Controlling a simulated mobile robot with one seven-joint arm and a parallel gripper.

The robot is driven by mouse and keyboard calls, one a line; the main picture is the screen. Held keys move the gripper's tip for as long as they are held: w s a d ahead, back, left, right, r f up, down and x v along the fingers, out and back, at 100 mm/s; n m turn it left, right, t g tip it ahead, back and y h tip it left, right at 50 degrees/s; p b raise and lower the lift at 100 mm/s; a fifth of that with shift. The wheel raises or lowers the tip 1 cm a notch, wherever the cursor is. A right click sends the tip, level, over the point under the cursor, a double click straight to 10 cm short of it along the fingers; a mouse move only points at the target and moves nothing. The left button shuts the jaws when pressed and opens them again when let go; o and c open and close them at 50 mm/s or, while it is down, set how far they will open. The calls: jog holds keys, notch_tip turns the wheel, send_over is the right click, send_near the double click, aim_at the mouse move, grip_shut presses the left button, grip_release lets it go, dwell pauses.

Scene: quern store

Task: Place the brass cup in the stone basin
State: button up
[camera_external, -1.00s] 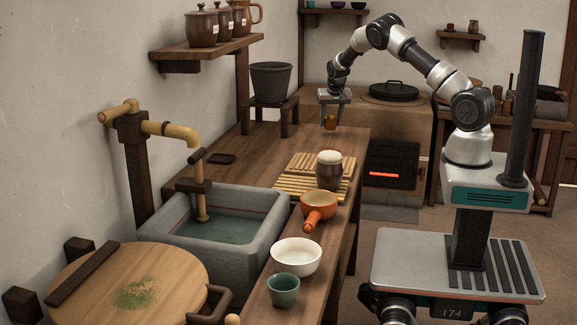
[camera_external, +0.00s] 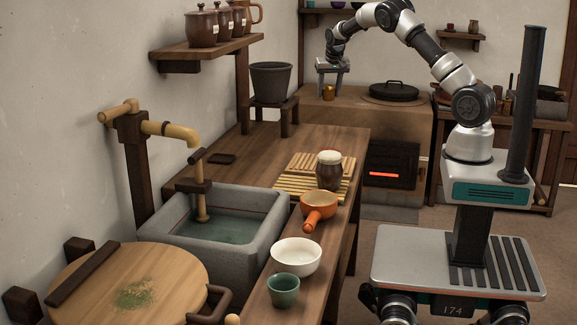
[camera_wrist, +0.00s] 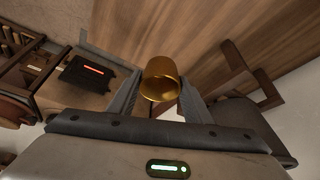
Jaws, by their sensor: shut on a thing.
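The brass cup (camera_external: 328,93) hangs between the fingers of my gripper (camera_external: 329,88), held up in the air over the far end of the counter, in front of the stove. A wooden spout (camera_external: 182,135) reaches over the basin.
On the counter (camera_external: 285,143) stand a dark jar (camera_external: 329,172) on slatted mats, an orange pan (camera_external: 318,205), a white bowl (camera_external: 297,256) and a green cup (camera_external: 283,290). A grey bucket (camera_external: 271,80) on a stand is left of my gripper. The stove (camera_external: 392,165) glows.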

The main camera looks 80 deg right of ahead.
jog(key=w+a+f+n+t+y+b, duration=0.1)
jog(key=w+a+n, duration=0.35)
jog(key=a, duration=0.75)
jog(key=w+a+n+y, duration=0.1)
jog(key=w+a+n, duration=0.1)
jog(key=w+a, duration=0.8)
jog(key=w+a+f+n+t+y+b, duration=0.1)
jog(key=w+a+n, duration=0.3)
jog(key=a, duration=1)
jog(key=s+a+r+n+y+b, duration=0.15)
jog(key=a+n, duration=0.25)
jog(key=a, duration=1.6)
jog(key=s+a+n+y, duration=0.15)
jog(key=a+n, duration=0.25)
jog(key=a, duration=1.7)
jog(key=shift+m, duration=0.25)
jog(key=f+b, duration=0.1)
jog(key=f, duration=1)
jog(key=f+b, duration=0.1)
jog(key=f, duration=1)
jog(key=shift+w+d+f, duration=0.15)
jog(key=shift+w+d, duration=0.05)
jog(key=shift+f, duration=0.2)
jog(key=o, duration=1.1)
jog(key=shift+c, duration=0.2)
